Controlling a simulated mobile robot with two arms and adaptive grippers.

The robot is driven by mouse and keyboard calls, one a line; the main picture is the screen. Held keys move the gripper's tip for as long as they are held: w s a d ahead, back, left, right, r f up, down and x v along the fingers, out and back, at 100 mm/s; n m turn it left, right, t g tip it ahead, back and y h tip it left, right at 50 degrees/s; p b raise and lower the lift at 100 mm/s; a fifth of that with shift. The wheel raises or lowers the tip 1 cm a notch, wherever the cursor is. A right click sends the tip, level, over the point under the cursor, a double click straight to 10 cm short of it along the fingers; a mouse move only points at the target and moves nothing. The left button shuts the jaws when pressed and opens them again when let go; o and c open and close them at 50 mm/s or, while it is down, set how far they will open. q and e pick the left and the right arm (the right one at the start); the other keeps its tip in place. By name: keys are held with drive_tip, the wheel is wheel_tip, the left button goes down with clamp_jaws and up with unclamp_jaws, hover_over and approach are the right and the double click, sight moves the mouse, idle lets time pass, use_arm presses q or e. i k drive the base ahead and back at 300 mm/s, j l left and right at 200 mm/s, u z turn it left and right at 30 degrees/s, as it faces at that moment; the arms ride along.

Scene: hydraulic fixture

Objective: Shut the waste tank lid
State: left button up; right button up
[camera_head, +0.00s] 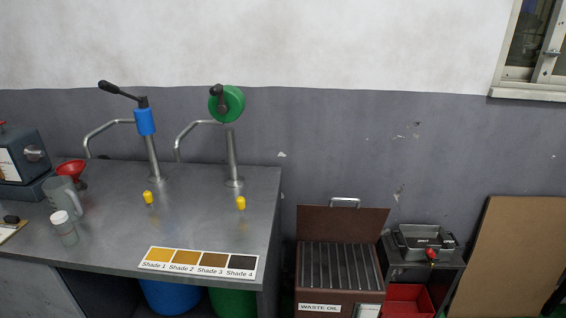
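The waste tank (319,294) is a brown box labelled "WASTE OIL" on the floor just right of the bench. Its brown lid (342,221) stands raised at the back, with a metal handle (345,202) on its top edge. The slatted grate (338,264) in the tank's opening is uncovered and looks empty. The lower part of the tank is cut off by the picture's bottom edge. Neither of my grippers shows in the head view.
A metal bench (205,205) fills the left, bearing two pumps, a red funnel (70,172), a jug (64,196) and a shade card (197,262). Right of the tank stand a small grey stand (455,262), a red bin (408,300) and a brown board (515,260).

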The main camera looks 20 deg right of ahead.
sight(357, 225)
drive_tip(key=i+l, duration=0.1)
drive_tip(key=l, duration=0.35)
drive_tip(key=i+l, duration=0.1)
drive_tip(key=l, duration=0.35)
drive_tip(key=i+l, duration=0.1)
drive_tip(key=l, duration=0.3)
drive_tip(key=i+l, duration=0.1)
drive_tip(key=l, duration=0.35)
drive_tip(key=i+l, duration=0.1)
drive_tip(key=l, duration=0.35)
